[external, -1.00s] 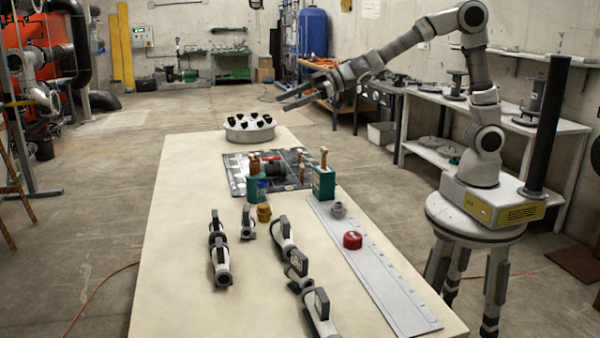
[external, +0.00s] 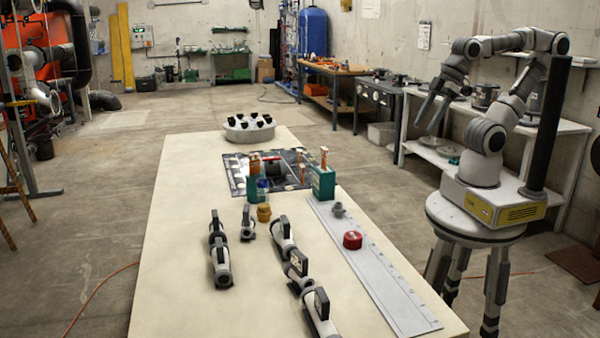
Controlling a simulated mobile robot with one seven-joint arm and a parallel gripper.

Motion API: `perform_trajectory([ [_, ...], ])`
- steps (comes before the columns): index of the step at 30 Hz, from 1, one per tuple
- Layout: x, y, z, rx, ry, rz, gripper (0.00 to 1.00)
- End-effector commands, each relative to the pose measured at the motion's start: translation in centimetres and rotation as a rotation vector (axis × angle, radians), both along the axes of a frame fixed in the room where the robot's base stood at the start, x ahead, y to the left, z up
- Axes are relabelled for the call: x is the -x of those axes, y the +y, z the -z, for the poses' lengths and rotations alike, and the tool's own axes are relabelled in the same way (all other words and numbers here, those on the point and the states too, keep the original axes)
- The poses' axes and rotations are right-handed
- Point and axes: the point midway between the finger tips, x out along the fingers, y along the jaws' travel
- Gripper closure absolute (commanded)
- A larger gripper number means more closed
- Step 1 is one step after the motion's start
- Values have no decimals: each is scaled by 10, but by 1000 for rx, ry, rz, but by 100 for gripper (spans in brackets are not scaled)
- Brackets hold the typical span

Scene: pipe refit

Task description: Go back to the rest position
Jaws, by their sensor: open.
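My gripper (external: 430,110) hangs at the end of my folded arm, to the right of the long pale table (external: 180,270) and above its level. Its two fingers point down and are apart, with nothing between them. My arm is bent back over its round base stand, clear of everything on the table.
On the table are a round white holder with black pieces (external: 249,128), a dark checkered mat (external: 235,180), two green boxes (external: 324,183) (external: 254,187), a grey strip (external: 385,285), a red cap (external: 352,240) and several grey pipe fittings (external: 221,268). A shelf bench (external: 570,128) stands behind my arm.

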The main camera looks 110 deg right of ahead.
Motion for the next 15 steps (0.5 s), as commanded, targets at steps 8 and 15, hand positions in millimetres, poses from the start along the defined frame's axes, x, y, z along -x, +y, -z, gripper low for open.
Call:
perform_trajectory([
  [8,0,0,0,-3,4,-1,30],
  [15,0,0,-30,-3,3,-1,30],
])
